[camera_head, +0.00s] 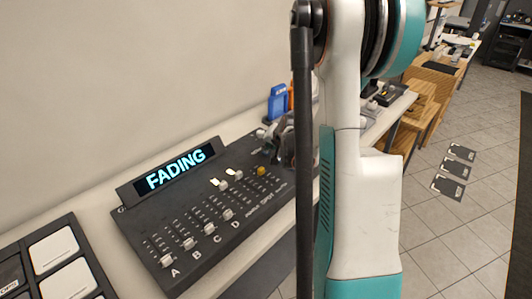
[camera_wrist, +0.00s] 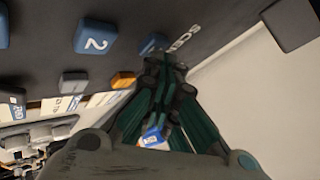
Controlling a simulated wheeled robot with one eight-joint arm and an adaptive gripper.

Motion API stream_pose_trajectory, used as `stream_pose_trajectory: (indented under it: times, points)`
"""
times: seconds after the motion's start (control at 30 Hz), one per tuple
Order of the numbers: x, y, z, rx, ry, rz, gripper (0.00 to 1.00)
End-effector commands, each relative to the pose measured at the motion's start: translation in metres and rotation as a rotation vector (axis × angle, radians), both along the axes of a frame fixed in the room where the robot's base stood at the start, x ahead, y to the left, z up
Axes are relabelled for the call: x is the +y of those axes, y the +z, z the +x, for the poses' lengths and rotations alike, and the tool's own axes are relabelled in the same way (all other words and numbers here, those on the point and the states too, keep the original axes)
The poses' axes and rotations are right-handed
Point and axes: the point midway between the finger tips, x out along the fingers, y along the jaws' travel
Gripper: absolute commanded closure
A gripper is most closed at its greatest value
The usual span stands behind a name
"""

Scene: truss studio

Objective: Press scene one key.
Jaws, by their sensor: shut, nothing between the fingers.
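The dark lighting console (camera_head: 135,232) lies on the bench in the head view, with sliders lettered A to D and a display (camera_head: 176,169) reading "FADING". In the wrist view a blue key marked 2 (camera_wrist: 95,37) is clear to see. A blue key (camera_wrist: 150,44) beside the "SCENE" lettering is partly covered by my fingertips, and its number is hard to read. My gripper (camera_wrist: 164,62) is shut and empty, its tips at or very near that key; contact cannot be told. In the head view my gripper (camera_head: 283,143) is over the console's far right end, hiding the keys there.
An orange key (camera_wrist: 122,80) and a grey key (camera_wrist: 73,83) sit near my fingers. A pad panel (camera_head: 58,250) stands at the lower left of the head view. A blue object (camera_head: 278,103) stands behind my gripper. The wall runs along the back.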

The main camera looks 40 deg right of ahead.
Motion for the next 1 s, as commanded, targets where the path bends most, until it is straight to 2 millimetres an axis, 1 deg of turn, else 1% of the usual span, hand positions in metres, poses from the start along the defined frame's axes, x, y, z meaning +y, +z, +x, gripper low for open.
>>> stream_pose_trajectory:
  times: [0.47, 0.8, 1.0]
  points:
    - [0.000, -0.001, 0.000, 0.000, 0.000, 0.000, 1.00]
    - [0.000, 0.014, 0.000, 0.000, 0.000, 0.000, 1.00]
    - [0.000, 0.015, 0.000, 0.000, 0.000, 0.000, 1.00]
